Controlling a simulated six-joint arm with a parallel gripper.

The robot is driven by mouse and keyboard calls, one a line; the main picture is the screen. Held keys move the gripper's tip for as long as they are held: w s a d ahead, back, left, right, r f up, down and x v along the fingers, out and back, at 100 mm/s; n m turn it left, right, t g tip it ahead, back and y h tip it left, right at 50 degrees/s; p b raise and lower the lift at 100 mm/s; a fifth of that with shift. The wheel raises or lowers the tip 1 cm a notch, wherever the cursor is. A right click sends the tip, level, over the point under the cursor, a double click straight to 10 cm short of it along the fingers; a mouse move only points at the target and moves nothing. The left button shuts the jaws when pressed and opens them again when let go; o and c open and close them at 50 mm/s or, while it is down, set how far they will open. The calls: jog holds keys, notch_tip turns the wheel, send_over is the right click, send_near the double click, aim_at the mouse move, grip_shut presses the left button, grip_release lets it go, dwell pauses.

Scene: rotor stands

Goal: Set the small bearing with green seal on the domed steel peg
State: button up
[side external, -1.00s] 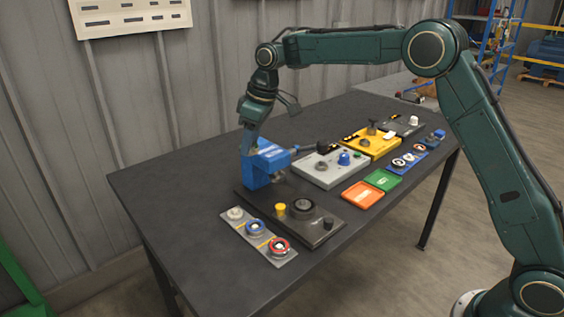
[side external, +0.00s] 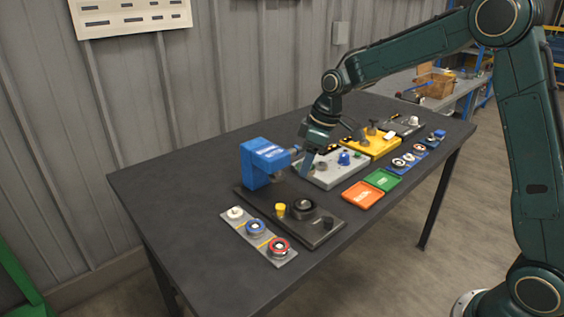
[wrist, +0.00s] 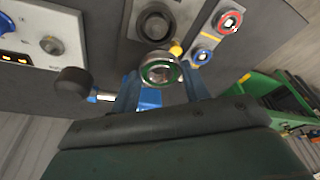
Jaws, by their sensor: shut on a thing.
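The small bearing with green seal (wrist: 161,72) is held between the two fingertips of my gripper (wrist: 161,80) in the wrist view. In the side view my gripper (side external: 305,172) is over the table, between the blue press and the light grey stand; I cannot make out the bearing there. A rounded steel peg, apparently the domed one, stands on the light grey stand, left in the wrist view (wrist: 52,45) and close to my gripper in the side view (side external: 322,166). The bearing is apart from this peg.
The blue press (side external: 262,160) with its black-knobbed lever (wrist: 72,82) stands near my gripper. A dark stand (side external: 318,238), a grey strip with blue and red rings (side external: 272,255), a yellow stand (side external: 378,147) and orange (side external: 362,196) and green trays (side external: 381,180) surround. The table front-left is clear.

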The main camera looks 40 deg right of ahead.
aim_at(306, 201)
jog(key=shift+f, duration=0.15)
jog(key=shift+f, duration=3.7)
jog(key=shift+f, duration=0.9)
dwell(1.4)
jog(key=o, duration=1.6)
